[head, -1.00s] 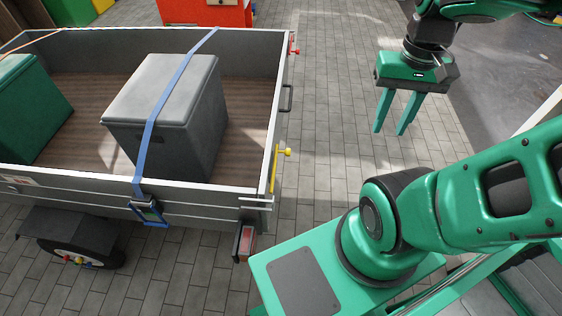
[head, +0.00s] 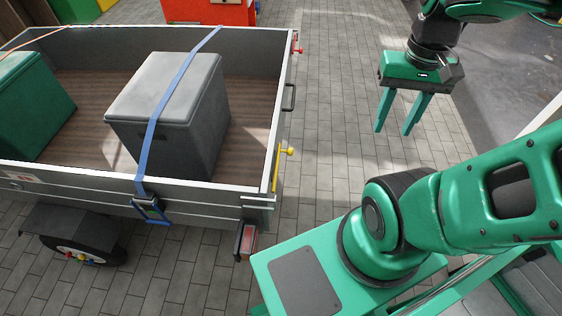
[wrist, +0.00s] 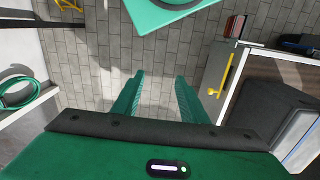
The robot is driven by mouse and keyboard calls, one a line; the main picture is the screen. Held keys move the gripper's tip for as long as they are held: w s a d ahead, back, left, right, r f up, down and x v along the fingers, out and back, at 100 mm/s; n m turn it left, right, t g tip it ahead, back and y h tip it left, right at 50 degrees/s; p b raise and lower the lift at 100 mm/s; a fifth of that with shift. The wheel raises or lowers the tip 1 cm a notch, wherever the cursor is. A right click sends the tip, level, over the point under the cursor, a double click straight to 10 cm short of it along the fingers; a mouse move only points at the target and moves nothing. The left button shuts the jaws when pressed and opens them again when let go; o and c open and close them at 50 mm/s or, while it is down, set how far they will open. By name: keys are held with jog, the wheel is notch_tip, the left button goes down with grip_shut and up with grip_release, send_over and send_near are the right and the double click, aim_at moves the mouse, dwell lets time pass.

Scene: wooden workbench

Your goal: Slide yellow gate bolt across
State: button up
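The yellow gate bolt (head: 279,168) is a thin rod with a round knob, mounted on the outside of the grey trailer's right-end gate (head: 283,100), near its front corner. It also shows in the wrist view (wrist: 222,80), right of my fingers, with its knob pointing left. My gripper (head: 393,131) is open and empty, with its two green fingers pointing down. In the head view it hangs over the paving, to the right of the bolt and clear of it. In the wrist view nothing but paving shows between the fingertips (wrist: 160,76).
A grey box (head: 170,100) under a blue strap (head: 160,100) and a green box (head: 30,105) stand in the trailer. Paving (head: 330,120) between gate and gripper is clear. A green hose (wrist: 18,92) lies left in the wrist view.

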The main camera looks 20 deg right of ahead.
jog(key=w+a+f+m+t+y, duration=0.1)
jog(key=w+f+m+t+y, duration=0.2)
jog(key=w+f+m+y, duration=0.5)
jog(key=w+f+m+t+y, duration=0.2)
jog(key=f+m+t, duration=0.15)
jog(key=f, duration=0.75)
jog(key=w+a+f+m+t+y, duration=0.1)
jog(key=w+f+m+t+y, duration=0.2)
jog(key=w+f+m+y, duration=0.5)
jog(key=w+a+f+n+h, duration=0.1)
jog(key=w+a+n+h, duration=0.1)
jog(key=a, duration=0.7)
jog(key=shift+w+f+h, duration=0.3)
jog(key=shift+w+f, duration=0.05)
jog(key=shift+w, duration=0.15)
